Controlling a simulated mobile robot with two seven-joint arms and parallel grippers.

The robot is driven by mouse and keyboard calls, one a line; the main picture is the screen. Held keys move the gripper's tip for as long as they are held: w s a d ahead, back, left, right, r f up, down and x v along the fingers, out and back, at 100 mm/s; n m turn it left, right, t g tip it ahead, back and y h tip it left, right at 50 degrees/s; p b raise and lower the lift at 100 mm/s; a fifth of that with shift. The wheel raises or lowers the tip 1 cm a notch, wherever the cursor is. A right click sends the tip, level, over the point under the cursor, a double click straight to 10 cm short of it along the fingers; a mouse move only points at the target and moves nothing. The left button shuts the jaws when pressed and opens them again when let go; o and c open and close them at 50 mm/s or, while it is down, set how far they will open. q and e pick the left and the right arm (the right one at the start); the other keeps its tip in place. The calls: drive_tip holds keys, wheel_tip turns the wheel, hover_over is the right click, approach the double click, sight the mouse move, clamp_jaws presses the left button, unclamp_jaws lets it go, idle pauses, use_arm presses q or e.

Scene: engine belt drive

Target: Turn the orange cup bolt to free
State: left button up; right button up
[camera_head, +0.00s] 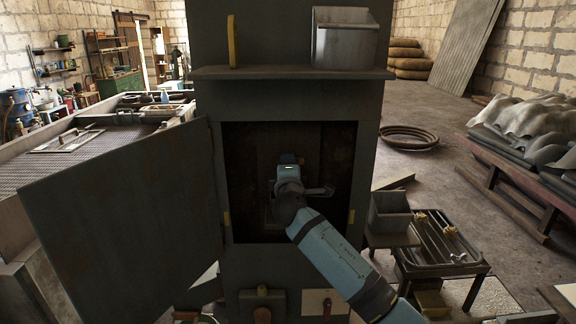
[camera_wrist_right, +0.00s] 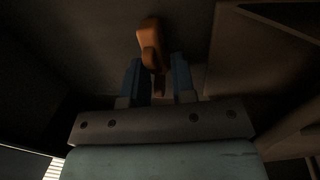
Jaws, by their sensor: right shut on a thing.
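My right gripper (camera_wrist_right: 158,82) shows its two blue fingers in the right wrist view, shut on the lower part of the orange cup bolt (camera_wrist_right: 150,36). The bolt's rounded orange upper part sticks out beyond the fingertips. The view is dark, so the bolt's seat is hard to make out. In the head view my right arm reaches into the open cabinet, with the gripper (camera_head: 288,160) deep inside it. The bolt is hidden there behind my gripper and wrist. My left gripper is in neither view.
The dark cabinet (camera_head: 290,98) has its door (camera_head: 125,225) swung open to the left. The opening's side walls stand close around my arm. A shelf above holds a grey metal box (camera_head: 345,46) and a yellow upright piece (camera_head: 232,42). A low stand (camera_head: 440,240) is at right.

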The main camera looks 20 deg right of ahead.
drive_tip(key=o, duration=0.9)
drive_tip(key=shift+b+v, duration=1.5)
drive_tip(key=shift+v, duration=5.4)
